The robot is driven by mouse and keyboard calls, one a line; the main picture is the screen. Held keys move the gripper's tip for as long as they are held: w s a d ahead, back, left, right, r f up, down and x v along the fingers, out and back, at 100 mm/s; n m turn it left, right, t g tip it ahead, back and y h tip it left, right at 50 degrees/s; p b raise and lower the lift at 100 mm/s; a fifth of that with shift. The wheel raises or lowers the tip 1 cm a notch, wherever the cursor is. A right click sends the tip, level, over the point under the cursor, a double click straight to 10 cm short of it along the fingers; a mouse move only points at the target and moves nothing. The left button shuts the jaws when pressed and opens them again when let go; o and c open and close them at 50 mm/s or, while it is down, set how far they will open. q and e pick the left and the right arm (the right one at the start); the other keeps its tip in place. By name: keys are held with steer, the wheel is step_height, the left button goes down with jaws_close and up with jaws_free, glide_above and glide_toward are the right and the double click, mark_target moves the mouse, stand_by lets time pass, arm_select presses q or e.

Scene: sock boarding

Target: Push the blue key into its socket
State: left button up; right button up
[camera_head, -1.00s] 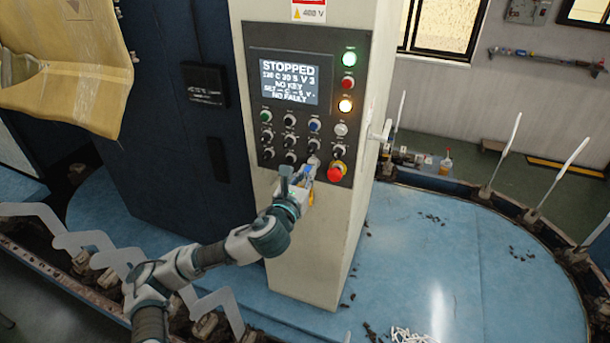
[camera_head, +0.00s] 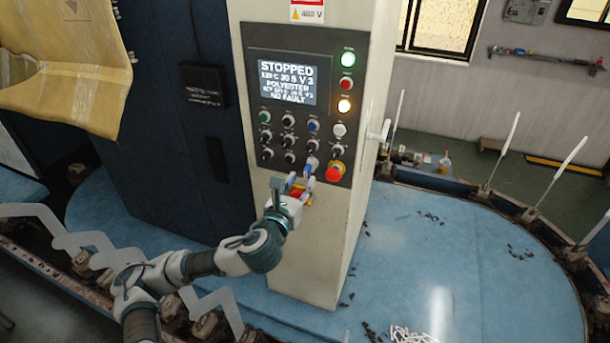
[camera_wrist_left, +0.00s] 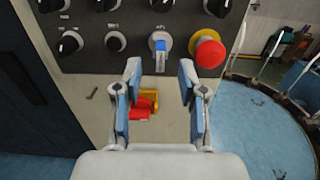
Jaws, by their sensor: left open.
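The blue key (camera_wrist_left: 160,45) sits in its round socket (camera_wrist_left: 153,62) on the dark control panel (camera_head: 275,120), between a black knob and the red emergency stop button (camera_head: 335,172). Its blue part and a pale grip stand out from the socket; how deep it sits is hard to tell. My left gripper (camera_head: 302,183) is just below and in front of the key. In the left wrist view the gripper (camera_wrist_left: 160,75) is open, its two fingers apart and empty, with the key beyond and between the tips. My right gripper is not in view.
A red piece (camera_wrist_left: 142,106) and a yellow piece (camera_wrist_left: 151,93) show on the cabinet face below the panel. The screen (camera_head: 285,80) reads STOPPED, POLYESTER and NO FAULT. Several knobs crowd above the key. A blue round platform (camera_head: 430,240) surrounds the cabinet.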

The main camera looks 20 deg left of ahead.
arm_select(q)
steer(key=s, duration=0.3)
steer(key=shift+s+f, duration=0.1)
steer(key=shift+d, duration=0.1)
